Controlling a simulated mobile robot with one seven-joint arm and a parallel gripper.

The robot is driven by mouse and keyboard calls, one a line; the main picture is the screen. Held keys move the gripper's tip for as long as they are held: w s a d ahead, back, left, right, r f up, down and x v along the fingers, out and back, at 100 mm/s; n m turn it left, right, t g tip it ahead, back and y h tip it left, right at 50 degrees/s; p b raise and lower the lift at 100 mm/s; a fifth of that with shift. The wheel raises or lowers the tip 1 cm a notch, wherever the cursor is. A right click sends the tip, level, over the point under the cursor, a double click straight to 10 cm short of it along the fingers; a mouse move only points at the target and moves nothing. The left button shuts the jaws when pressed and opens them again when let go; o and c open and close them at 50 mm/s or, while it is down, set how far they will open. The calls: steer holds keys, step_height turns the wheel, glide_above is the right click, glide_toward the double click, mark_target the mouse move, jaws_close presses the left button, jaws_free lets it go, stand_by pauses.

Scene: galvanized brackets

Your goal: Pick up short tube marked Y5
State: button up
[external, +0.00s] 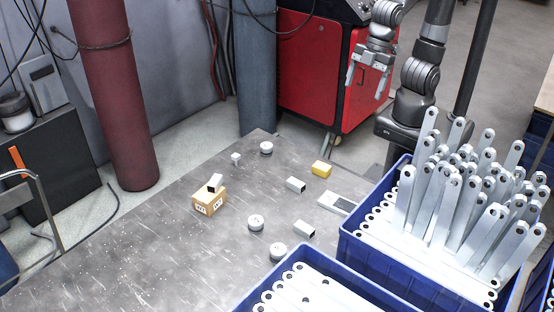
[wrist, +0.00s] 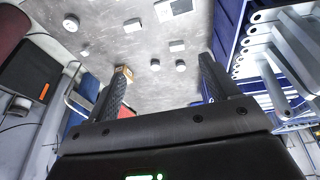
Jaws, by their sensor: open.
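Blue crates (external: 392,262) of metal brackets stand at right and front. The left table area is clear.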

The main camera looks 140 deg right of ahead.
steer(key=w+d+f+g, duration=0.2)
steer(key=w+d+f, duration=0.4)
steer(key=w+f, duration=0.25)
steer(key=g, duration=0.2)
glide_above(297, 181)
step_height(297, 181, down, 14)
steer(key=shift+y, duration=0.3)
steer(key=f, duration=0.6)
steer(key=shift+s+d+f, duration=0.1)
steer(key=shift+s+d, duration=0.1)
steer(key=shift+w+a+f, duration=0.1)
steer(key=shift+f, duration=1.25)
steer(key=shift+w+a+f, duration=0.1)
steer(key=shift+f, duration=1.25)
steer(key=shift+c, duration=0.6)
steer(key=c, duration=1)
steer(key=shift+o, duration=0.2)
steer(key=shift+r, duration=0.1)
